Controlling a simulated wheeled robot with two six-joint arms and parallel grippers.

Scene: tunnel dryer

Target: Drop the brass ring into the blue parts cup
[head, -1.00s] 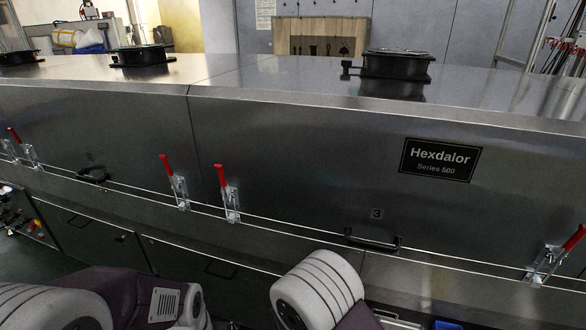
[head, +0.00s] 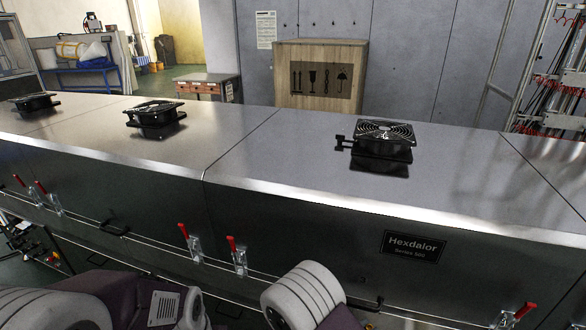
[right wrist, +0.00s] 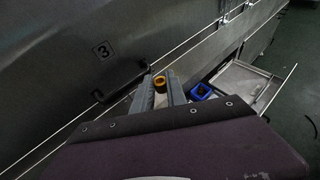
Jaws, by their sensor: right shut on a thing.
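The brass ring (right wrist: 159,79) shows in the right wrist view between the two grey fingertips of my right gripper (right wrist: 160,84), which is shut on it. The blue parts cup (right wrist: 201,91) is a small square open cup just right of the gripper in that view. It is apart from the ring, near a pale metal tray or drawer (right wrist: 245,81). The front wall of my wrist hides what lies below the cup. The head view shows neither ring nor cup, and neither gripper. My left gripper is in no view now.
The steel dryer (head: 300,150) with a "Hexdalor" plate (head: 412,245) fills the front. Red-handled clamps (head: 237,255) line its side, and black fans (head: 384,140) stand on top. A handle (right wrist: 119,82) sits left of the right gripper. A wooden crate (head: 320,72) stands behind.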

